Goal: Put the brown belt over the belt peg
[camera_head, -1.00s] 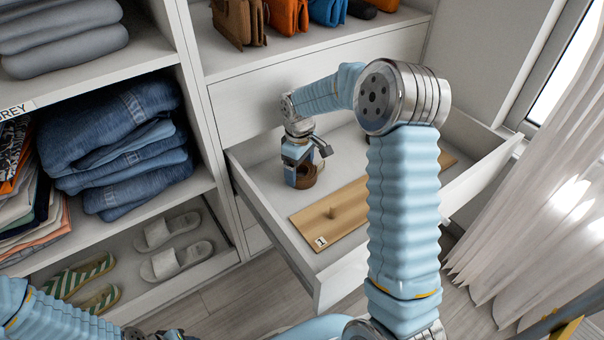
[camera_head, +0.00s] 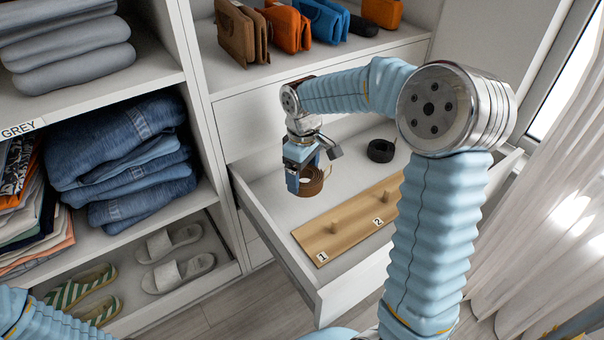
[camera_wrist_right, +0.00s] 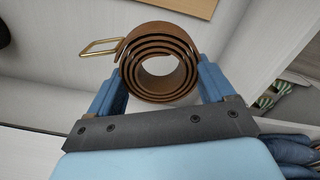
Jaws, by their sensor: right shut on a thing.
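The brown belt (camera_head: 311,182) is a rolled coil in the open drawer area. My right gripper (camera_head: 306,178) is shut on it. In the right wrist view the coil (camera_wrist_right: 160,95) sits between the two blue fingers, with a brass buckle at its upper left and its round central hole showing. In the head view the belt appears above the drawer floor, behind the wooden peg board. My left gripper is not in view.
A black coiled belt (camera_head: 381,150) lies at the back of the drawer. The drawer's front wall (camera_head: 350,285) and left side wall (camera_head: 262,232) stand around the board. Bags (camera_head: 290,28) sit on the shelf above. Jeans and slippers fill the cubbies at left.

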